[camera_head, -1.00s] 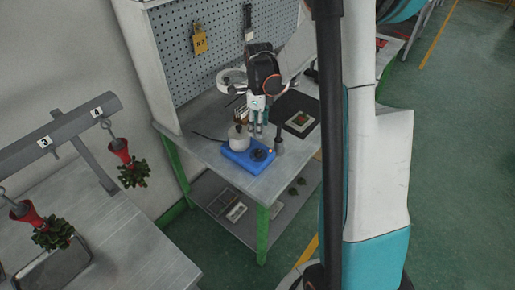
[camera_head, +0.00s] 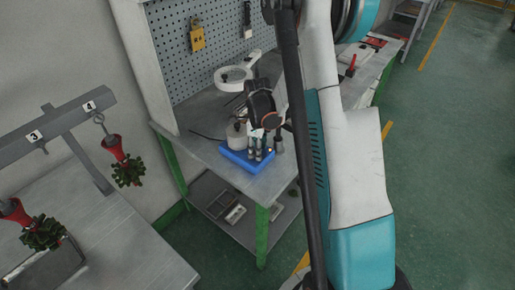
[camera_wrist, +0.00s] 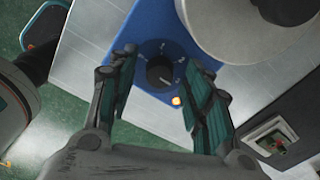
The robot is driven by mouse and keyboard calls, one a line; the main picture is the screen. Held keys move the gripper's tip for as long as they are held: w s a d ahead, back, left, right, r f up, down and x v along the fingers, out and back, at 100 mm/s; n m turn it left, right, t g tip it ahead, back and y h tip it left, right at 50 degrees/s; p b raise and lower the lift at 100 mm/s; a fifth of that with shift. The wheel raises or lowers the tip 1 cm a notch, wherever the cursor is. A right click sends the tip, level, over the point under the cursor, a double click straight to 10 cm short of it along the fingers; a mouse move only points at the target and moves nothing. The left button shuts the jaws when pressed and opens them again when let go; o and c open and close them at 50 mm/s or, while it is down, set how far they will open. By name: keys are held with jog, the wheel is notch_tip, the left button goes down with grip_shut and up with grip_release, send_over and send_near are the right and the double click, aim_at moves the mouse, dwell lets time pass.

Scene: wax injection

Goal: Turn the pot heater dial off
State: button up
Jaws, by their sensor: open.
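The pot heater is a blue box (camera_head: 238,160) near the front edge of the grey workbench, with a pale pot (camera_head: 237,136) on it. In the wrist view its round black dial (camera_wrist: 159,73) shows on the blue face, with small marks around it and a small orange light (camera_wrist: 176,101) beside it. The pot (camera_wrist: 255,25) fills the upper right there. My gripper (camera_head: 258,155) points down over the dial side of the heater. In the wrist view my gripper (camera_wrist: 160,80) is open, its two green-padded fingers on either side of the dial, with nothing held. Contact cannot be told.
A dark upright tool (camera_head: 278,142) stands close right of my gripper. A framed piece (camera_wrist: 275,140) lies lower right in the wrist view.

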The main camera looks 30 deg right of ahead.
grip_shut()
